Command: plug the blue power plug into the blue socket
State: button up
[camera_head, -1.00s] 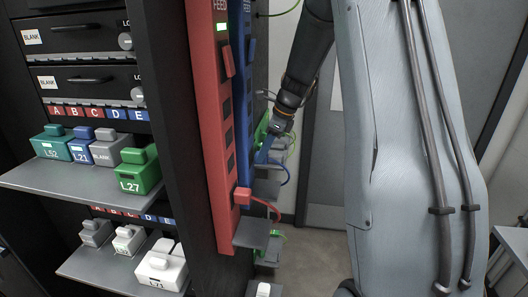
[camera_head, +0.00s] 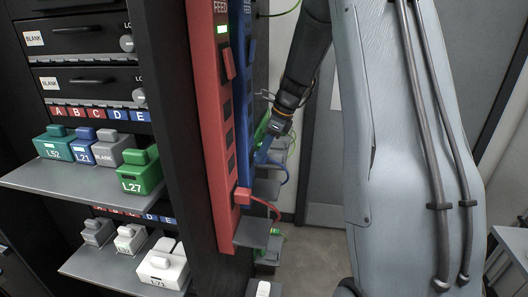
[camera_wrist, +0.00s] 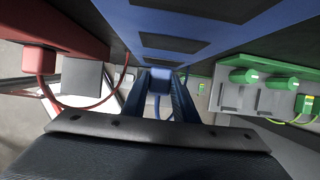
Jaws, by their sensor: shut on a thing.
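The blue power plug (camera_wrist: 158,82) is between the two fingers of my gripper (camera_wrist: 160,100) in the wrist view, with its blue cord hanging below. My gripper is shut on it. The blue power strip (camera_wrist: 190,22) with a row of dark sockets spans the top of the wrist view, and the plug is close to its face. I cannot tell whether plug and strip touch. In the head view the blue strip (camera_head: 243,95) stands upright, and my gripper (camera_head: 264,148) is just right of it. The plug is largely hidden there, with its blue cord curving below.
A red strip (camera_head: 213,130) stands left of the blue one, with a red plug (camera_head: 242,196) and cord low on it. Small grey shelves (camera_head: 252,232) jut out below. Green plugs (camera_wrist: 245,76) are at the right in the wrist view. A shelf (camera_head: 85,185) with coloured blocks is at left.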

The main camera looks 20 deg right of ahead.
jog(key=shift+w+a, duration=0.2)
jog(key=shift+a, duration=0.1)
jog(key=o, duration=1.1)
jog(key=shift+c, duration=0.2)
jog(key=b+v, duration=0.1)
jog(key=v, duration=0.7)
jog(key=shift+b, duration=0.35)
jog(key=shift+f, duration=0.1)
